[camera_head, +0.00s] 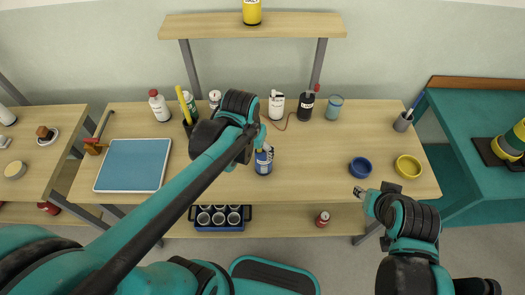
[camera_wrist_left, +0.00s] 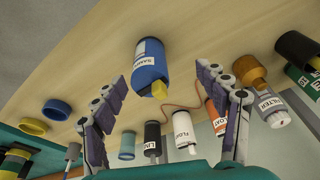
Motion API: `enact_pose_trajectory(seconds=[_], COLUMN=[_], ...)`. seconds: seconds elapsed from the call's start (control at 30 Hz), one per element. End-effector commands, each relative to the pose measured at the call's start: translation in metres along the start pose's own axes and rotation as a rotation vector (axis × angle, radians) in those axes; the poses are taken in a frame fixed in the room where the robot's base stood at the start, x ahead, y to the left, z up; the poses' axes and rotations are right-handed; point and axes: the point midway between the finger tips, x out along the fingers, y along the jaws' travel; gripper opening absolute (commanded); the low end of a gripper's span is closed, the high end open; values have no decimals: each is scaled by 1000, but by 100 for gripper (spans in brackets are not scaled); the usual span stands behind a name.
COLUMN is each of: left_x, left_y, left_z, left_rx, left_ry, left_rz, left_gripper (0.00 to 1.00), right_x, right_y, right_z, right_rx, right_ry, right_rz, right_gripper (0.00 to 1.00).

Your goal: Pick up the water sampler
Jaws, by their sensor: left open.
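The water sampler is a blue bottle (camera_head: 264,163) with a white label, standing on the middle of the wooden table, partly hidden by my left gripper. In the left wrist view the blue bottle (camera_wrist_left: 151,67) shows a partly readable "SAMP" label and a yellow tip. My left gripper (camera_head: 257,140) is beside and above it. In the left wrist view its two fingers (camera_wrist_left: 162,80) are spread wide, with the bottle seen between them, apart from both. My right gripper (camera_head: 363,194) hangs by the table's front right edge; its jaws are too small to judge.
Behind stand a white bottle (camera_head: 276,104), a black bottle (camera_head: 306,104) and a blue-green cup (camera_head: 334,107). A blue bowl (camera_head: 360,168) and yellow bowl (camera_head: 408,167) lie right. A blue-topped tray (camera_head: 132,165) lies left.

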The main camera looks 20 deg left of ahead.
Motion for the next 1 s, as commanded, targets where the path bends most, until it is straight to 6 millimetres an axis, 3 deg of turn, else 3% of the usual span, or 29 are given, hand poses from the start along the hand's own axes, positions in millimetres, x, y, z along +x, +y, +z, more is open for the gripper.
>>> enact_pose_trajectory(seconds=[0.03, 0.1, 0.37, 1.0], left_x=[-5, -1, 17, 93], left_y=[4, 8, 16, 18], left_z=[-13, -22, -35, -14], left_rx=[12, 24, 52, 53], left_ry=[-44, -102, -220, -231], left_rz=[3, 6, 11, 11], left_gripper=[73, 73, 73, 73], right_x=[-15, -23, -37, -10], right_y=[0, 0, 0, 0], right_z=[-10, -16, -26, -7], right_rx=[0, 0, 0, 0], right_ry=[0, 0, 0, 0], right_rz=[0, 0, 0, 0], right_gripper=[40, 40, 40, 40])
